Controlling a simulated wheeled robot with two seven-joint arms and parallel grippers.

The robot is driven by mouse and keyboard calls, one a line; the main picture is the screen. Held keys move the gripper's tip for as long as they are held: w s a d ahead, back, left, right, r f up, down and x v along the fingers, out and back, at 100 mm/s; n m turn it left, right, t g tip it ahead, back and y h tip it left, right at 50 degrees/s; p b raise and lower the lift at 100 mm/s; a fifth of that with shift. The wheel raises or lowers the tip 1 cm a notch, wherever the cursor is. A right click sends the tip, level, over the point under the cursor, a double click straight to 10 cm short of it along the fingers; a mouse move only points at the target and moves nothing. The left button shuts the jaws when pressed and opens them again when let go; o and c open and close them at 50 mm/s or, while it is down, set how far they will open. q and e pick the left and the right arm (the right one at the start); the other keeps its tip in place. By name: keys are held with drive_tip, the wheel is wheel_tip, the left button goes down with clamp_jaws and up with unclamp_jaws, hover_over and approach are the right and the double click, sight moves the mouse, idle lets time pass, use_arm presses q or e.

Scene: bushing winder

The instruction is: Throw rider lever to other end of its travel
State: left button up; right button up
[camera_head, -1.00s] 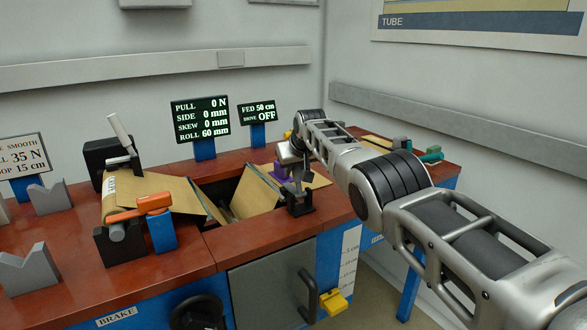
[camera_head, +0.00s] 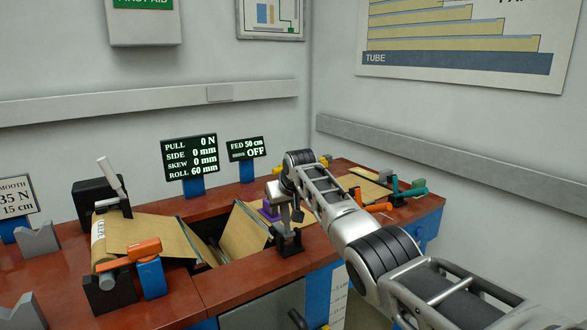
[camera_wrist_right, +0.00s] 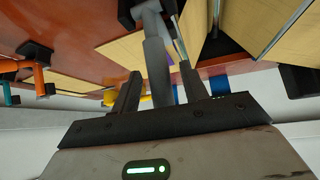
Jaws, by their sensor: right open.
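A grey upright lever (camera_wrist_right: 156,58), which appears to be the rider lever, rises from a black bracket (camera_head: 287,243) at the front right edge of the open trough. My right gripper (camera_head: 287,207) is over this bracket. In the right wrist view my right gripper (camera_wrist_right: 158,88) is open, with one dark finger on each side of the grey lever. I cannot tell whether either finger touches it. My left gripper is not in view.
A purple block (camera_head: 270,211) is close behind the gripper. An orange lever (camera_head: 132,253) and a black box with a white handle (camera_head: 112,175) stand at left. Display screens (camera_head: 190,155) stand behind the trough. Orange and teal handles (camera_head: 408,193) lie at right.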

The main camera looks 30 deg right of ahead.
use_arm(q)
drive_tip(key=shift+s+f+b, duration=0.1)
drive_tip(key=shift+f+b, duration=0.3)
drive_tip(key=shift+b, duration=0.55)
use_arm(e)
drive_tip(key=v, duration=1.3)
drive_tip(key=shift+r, duration=0.15)
drive_tip(key=shift+s+a, duration=0.1)
